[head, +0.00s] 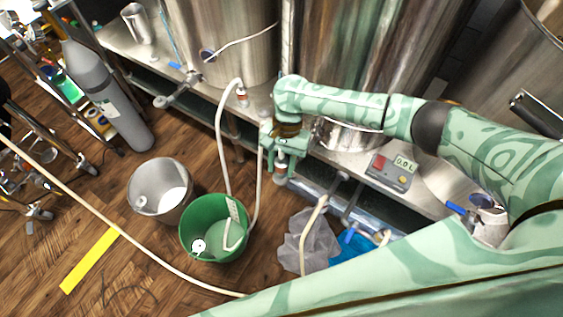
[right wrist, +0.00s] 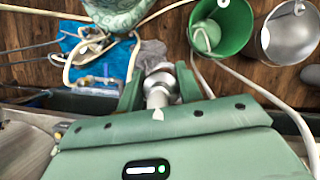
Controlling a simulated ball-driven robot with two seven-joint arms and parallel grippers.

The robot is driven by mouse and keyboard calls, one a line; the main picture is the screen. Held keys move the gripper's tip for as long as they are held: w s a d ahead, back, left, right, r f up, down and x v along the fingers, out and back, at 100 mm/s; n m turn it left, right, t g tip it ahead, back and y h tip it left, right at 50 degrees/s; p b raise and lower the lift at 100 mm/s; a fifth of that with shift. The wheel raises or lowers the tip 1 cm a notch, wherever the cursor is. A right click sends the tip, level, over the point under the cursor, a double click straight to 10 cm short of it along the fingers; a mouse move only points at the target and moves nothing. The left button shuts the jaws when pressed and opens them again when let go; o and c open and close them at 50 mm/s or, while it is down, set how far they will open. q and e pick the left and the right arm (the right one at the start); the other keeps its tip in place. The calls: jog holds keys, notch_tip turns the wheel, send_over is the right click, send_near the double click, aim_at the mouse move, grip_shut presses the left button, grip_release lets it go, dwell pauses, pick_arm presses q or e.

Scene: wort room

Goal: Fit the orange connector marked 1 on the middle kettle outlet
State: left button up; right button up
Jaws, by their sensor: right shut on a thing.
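My right gripper (head: 282,172) hangs at the front edge of the bench, in front of the middle kettle (head: 335,55). It is shut on a pale grey-white fitting (right wrist: 158,88), which shows between the fingers in the right wrist view. I see no orange and no number on this fitting. A white hose rises beside the gripper, but its upper end is hidden. Another white hose end (head: 241,95) with a small reddish band is by the left kettle (head: 220,40). The middle kettle's outlet cannot be made out behind my right arm. My left gripper is out of view.
A green bucket (head: 185,235) with hose in it and a grey metal bucket (head: 134,190) stand on the floor. A scale (head: 390,172) sits on the bench. A grey bag (head: 298,240) and blue cloth (head: 345,255) lie below. A grey cylinder (head: 118,115) stands left.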

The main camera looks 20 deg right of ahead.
pick_arm(q)
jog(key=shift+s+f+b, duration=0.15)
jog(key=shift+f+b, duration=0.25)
jog(key=shift+b, duration=0.05)
pick_arm(e)
jog(key=shift+f, duration=1.3)
jog(key=o, duration=1.1)
jog(key=shift+o, duration=0.2)
jog(key=shift+r, duration=0.1)
pick_arm(q)
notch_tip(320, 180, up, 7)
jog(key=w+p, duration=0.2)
jog(key=p, duration=0.5)
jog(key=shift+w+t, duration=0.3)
pick_arm(e)
jog(key=v, duration=1.6)
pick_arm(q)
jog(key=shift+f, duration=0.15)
pick_arm(e)
jog(key=shift+s, duration=0.1)
